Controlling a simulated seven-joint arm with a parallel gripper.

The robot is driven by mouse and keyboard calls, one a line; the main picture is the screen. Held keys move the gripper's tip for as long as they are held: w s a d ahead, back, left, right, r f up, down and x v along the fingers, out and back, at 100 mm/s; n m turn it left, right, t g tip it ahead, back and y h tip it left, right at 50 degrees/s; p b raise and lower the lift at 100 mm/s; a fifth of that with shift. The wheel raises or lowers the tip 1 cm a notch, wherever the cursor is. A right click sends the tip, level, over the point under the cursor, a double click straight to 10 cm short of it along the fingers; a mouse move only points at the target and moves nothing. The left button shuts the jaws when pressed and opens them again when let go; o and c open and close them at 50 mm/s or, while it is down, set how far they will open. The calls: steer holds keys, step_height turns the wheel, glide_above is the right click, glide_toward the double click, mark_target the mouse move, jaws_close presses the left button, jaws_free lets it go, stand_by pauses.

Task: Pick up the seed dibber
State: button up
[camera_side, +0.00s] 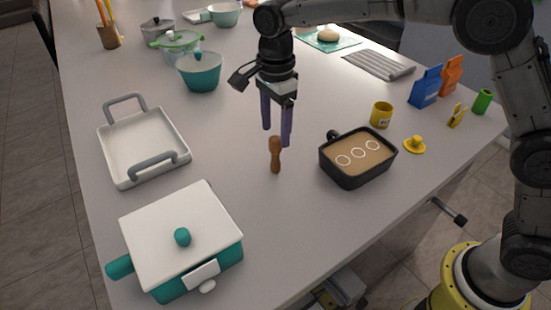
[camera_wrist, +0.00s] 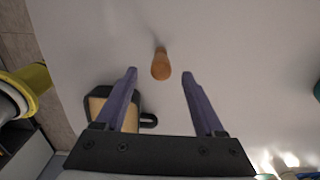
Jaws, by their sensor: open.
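The seed dibber (camera_side: 275,155) is a small brown wooden tool standing upright on the table in the side view. In the wrist view the dibber (camera_wrist: 161,66) appears near the top centre, its rounded end toward the camera. My gripper (camera_side: 278,138) has purple fingers pointing down, and is open and empty above the dibber in the side view. In the wrist view the gripper fingers (camera_wrist: 159,73) are spread apart, with the dibber seen between and slightly beyond their tips. The fingers do not visibly touch it.
A black dish with a tan filling (camera_side: 357,158) stands just right of the dibber. A white tray with grey handles (camera_side: 130,150) and a white-lidded teal pot (camera_side: 165,225) are to the left. A yellow mug (camera_side: 381,114) stands farther right. The table around the dibber is clear.

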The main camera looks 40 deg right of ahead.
mark_target(275, 138)
steer(key=shift+f, duration=1.95)
steer(key=shift+w, duration=0.1)
jaws_close()
